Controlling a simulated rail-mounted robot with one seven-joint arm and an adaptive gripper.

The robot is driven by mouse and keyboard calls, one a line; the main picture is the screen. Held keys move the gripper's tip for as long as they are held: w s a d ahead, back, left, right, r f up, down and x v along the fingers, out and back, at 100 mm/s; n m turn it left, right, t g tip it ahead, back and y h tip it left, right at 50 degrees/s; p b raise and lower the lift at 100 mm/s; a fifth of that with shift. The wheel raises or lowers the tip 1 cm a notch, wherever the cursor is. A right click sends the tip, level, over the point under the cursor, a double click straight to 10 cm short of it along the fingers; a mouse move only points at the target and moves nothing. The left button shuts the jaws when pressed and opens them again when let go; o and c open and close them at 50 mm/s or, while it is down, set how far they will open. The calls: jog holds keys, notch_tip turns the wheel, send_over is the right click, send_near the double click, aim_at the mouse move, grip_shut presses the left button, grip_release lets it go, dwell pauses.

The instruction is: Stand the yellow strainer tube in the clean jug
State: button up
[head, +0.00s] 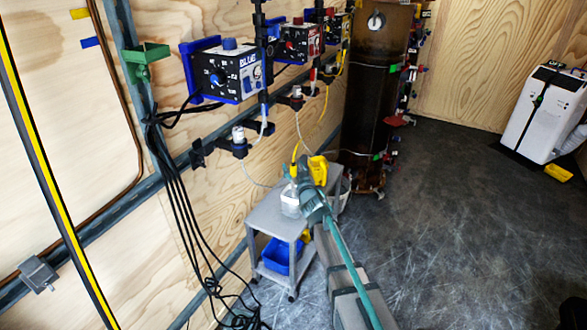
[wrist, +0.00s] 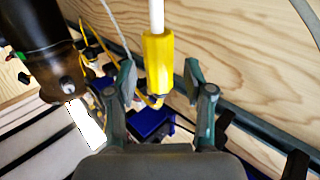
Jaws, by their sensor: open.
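The yellow strainer tube (wrist: 158,62), with a white hose at its top, stands upright in the wrist view. It appears between my gripper's (wrist: 160,80) two spread fingers, with a visible space on each side. I cannot tell how far beyond the fingertips it is. In the head view my gripper (head: 302,182) is over the grey cart, close to a whitish translucent jug (head: 290,204) on the cart's top. My gripper and arm partly hide this area. I cannot tell from the frames whether this is the clean jug.
The grey cart (head: 266,222) stands by the wood wall with a blue bin (head: 278,256) on its lower shelf. A yellow object (head: 318,170) shows behind my gripper. Dosing pumps (head: 228,74) and a rail line the wall. A brown tank (head: 368,100) stands behind.

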jog(key=v, duration=1.1)
jog(key=shift+s, duration=0.2)
jog(key=shift+d, duration=0.1)
